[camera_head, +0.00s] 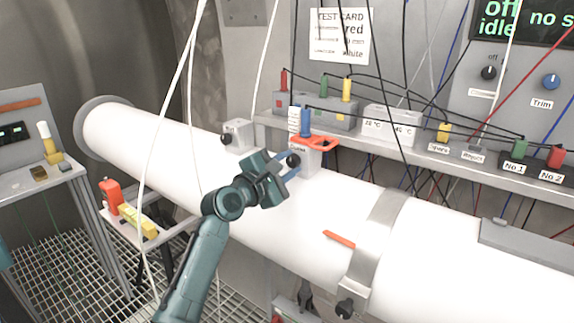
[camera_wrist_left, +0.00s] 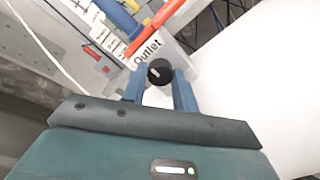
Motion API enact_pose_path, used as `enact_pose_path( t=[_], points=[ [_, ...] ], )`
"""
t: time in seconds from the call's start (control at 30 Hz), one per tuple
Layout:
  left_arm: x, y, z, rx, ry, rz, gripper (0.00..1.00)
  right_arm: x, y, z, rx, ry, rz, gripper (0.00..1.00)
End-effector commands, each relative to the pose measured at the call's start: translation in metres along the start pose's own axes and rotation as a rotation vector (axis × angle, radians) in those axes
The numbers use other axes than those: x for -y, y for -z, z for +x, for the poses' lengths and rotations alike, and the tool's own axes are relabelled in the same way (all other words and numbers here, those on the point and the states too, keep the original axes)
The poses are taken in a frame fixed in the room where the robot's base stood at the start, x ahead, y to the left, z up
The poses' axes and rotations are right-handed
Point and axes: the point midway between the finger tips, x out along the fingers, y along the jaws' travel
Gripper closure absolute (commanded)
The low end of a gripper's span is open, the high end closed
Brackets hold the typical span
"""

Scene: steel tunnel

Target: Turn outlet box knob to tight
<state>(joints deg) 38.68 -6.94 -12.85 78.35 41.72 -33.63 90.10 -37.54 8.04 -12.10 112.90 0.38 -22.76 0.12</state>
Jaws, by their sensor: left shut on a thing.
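The outlet box (camera_head: 306,160) is a small grey box on top of the white pipe, with a round black knob (camera_head: 293,161) on its front. In the left wrist view the box (camera_wrist_left: 150,50) carries the label "Outlet", and the black knob (camera_wrist_left: 160,72) with a pale pointer mark is in front of it. My left gripper (camera_head: 290,167) reaches the knob, with its blue fingers on either side; in the wrist view the fingertips (camera_wrist_left: 159,78) are shut on the knob. The knob's setting marks cannot be read.
A similar small box with a black knob (camera_head: 237,135) sits further left on the white pipe (camera_head: 220,178). A red clamp (camera_head: 318,142) and a blue plug (camera_head: 306,122) are above the outlet box. Cables hang across the view. A shelf (camera_head: 400,150) with coloured plugs runs behind.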

Motion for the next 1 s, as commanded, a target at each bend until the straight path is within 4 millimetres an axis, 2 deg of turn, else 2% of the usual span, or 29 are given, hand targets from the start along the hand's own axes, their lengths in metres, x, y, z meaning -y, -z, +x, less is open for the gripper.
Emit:
enact_pose_path(
  t=[0.13,0.47,0.67,1.0],
  points=[
    [0.0001,0.0001,-0.0001,0.000,0.000,0.000,0.94,0.0002,-0.0006,-0.0002,0.001,0.000,0.000,0.64],
    [0.0003,0.0001,-0.0001,0.000,0.000,0.055,0.94,0.0003,-0.0011,0.0000,0.002,0.001,0.000,0.64],
    [0.0004,0.0001,-0.0001,0.000,0.001,0.178,0.94,0.0004,-0.0016,0.0005,0.002,0.001,0.000,0.64],
    [0.0000,0.0002,-0.0001,0.001,0.001,0.492,0.94,0.0003,-0.0025,0.0022,-0.003,0.001,0.003,0.64]
  ],
)
